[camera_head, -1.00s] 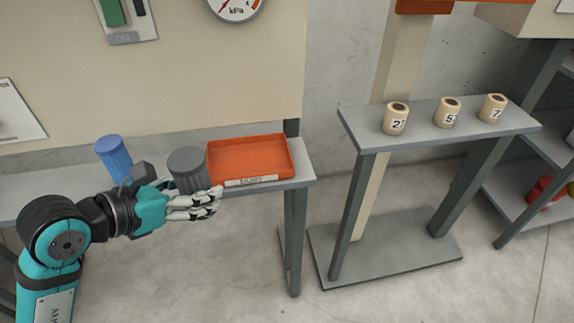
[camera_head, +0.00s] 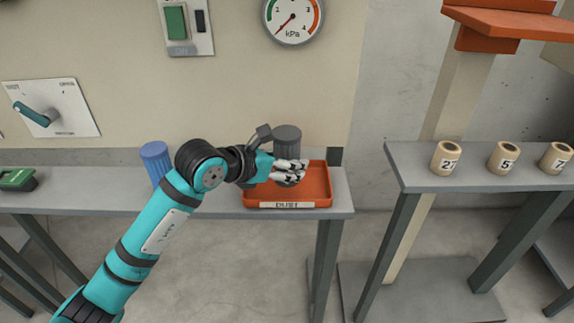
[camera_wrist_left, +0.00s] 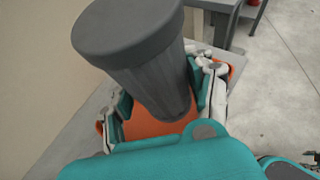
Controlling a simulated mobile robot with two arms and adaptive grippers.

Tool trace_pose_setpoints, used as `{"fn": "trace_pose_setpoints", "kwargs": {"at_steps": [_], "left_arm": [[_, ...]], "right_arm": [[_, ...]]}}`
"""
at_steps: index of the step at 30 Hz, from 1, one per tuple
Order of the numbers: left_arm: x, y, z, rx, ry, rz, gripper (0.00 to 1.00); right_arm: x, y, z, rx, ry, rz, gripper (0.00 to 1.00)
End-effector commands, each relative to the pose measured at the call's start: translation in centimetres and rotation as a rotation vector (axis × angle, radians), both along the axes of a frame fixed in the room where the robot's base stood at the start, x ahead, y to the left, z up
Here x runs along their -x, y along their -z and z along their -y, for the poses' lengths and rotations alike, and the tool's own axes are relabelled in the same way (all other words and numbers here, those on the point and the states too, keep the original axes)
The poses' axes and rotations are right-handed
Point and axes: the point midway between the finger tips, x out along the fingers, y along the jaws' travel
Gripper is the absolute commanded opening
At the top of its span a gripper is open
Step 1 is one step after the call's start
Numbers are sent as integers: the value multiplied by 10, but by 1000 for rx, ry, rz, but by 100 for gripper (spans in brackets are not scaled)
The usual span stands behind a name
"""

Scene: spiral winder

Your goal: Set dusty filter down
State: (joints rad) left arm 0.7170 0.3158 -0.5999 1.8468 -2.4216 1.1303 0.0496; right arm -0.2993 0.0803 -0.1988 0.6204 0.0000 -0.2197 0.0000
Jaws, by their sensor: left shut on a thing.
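The dusty filter is a dark grey ribbed cylinder with a flat cap (camera_head: 287,133). It stands roughly upright between the fingers of my left gripper (camera_head: 291,170), which is shut on it. The orange tray (camera_head: 322,190), labelled DUST, is directly below and around the filter in the head view. In the left wrist view the filter (camera_wrist_left: 135,50) fills the middle, with the orange tray (camera_wrist_left: 140,128) behind its lower end. I cannot tell whether the filter's bottom touches the tray floor. My right gripper is not in view.
A blue ribbed filter (camera_head: 156,163) stands on the grey bench (camera_head: 90,190) left of the tray. Numbered spools (camera_head: 445,158) stand on a separate shelf (camera_head: 420,180) at right. A pressure gauge (camera_head: 293,18), a green switch (camera_head: 177,22) and a teal lever (camera_head: 33,114) are on the panel behind.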

Motion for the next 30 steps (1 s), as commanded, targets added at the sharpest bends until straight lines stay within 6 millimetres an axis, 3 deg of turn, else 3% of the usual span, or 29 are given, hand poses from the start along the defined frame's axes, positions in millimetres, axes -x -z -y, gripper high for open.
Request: {"fn": "trace_pose_setpoints", "kwargs": {"at_steps": [6,15,26,27,30], "left_arm": [[-20,2,2,2,1,1,14],[-20,35,2,2,0,-2,14],[-20,41,2,2,1,1,14],[-20,41,2,1,1,0,57],[-20,40,2,0,1,0,70]], "right_arm": [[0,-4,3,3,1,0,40],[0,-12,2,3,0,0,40],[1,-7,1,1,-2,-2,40],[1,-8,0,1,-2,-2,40],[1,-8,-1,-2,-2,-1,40]]}}
